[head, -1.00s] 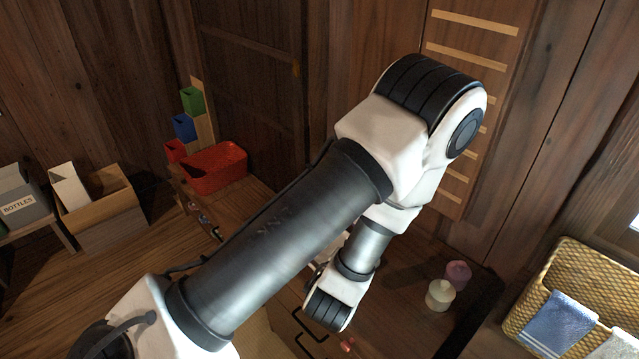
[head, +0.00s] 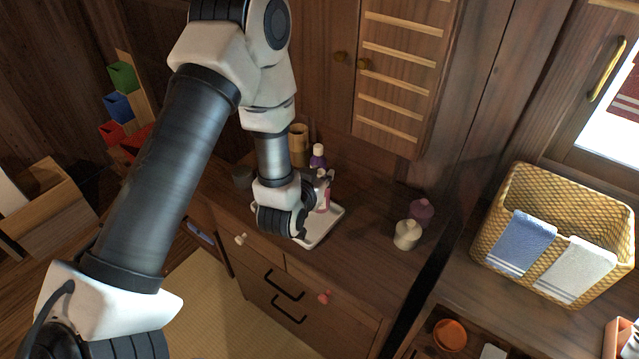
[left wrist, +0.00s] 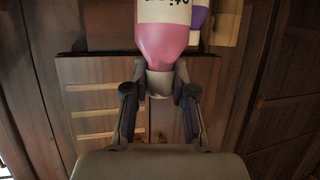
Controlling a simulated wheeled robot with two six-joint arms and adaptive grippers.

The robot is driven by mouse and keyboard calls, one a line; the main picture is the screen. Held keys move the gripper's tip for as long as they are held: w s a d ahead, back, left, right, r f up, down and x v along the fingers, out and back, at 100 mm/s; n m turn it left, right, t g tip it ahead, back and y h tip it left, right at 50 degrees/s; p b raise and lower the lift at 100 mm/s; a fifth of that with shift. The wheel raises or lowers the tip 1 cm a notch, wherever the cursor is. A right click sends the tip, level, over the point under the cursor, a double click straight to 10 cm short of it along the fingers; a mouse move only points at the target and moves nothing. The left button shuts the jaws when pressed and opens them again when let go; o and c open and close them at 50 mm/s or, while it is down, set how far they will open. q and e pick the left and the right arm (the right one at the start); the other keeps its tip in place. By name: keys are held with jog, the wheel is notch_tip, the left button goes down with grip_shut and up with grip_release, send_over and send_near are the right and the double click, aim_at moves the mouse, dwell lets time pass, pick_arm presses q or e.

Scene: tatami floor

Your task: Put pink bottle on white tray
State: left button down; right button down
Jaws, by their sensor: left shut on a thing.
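The pink bottle (head: 323,200) has a pink body and a white label, and is upright at the white tray (head: 326,228) on the wooden cabinet top. I cannot tell whether its base touches the tray. My left gripper (head: 322,177) is shut on its upper end. In the left wrist view the pink bottle (left wrist: 163,42) appears upside down, with its white cap end between the fingers of my left gripper (left wrist: 160,88). My forearm and wrist hide much of the tray. My right gripper is not in view.
A purple bottle (head: 317,157) stands just behind the tray, near a tan cylinder (head: 298,145). A cream jar (head: 407,234) and a purple jar (head: 421,212) stand to the right. A wicker basket (head: 490,205) with towels is further right. Cabinet top between tray and jars is clear.

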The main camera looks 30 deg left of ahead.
pick_arm(q)
jog(key=f, duration=0.2)
jog(key=a+f, duration=0.1)
jog(key=shift+w, duration=0.4)
jog(key=shift+w+d+f, duration=0.1)
jog(key=shift+w+f, duration=0.05)
jog(key=shift+f, duration=0.2)
jog(key=shift+f, duration=0.1)
jog(key=c, duration=1)
grip_release()
jog(key=shift+o, duration=0.2)
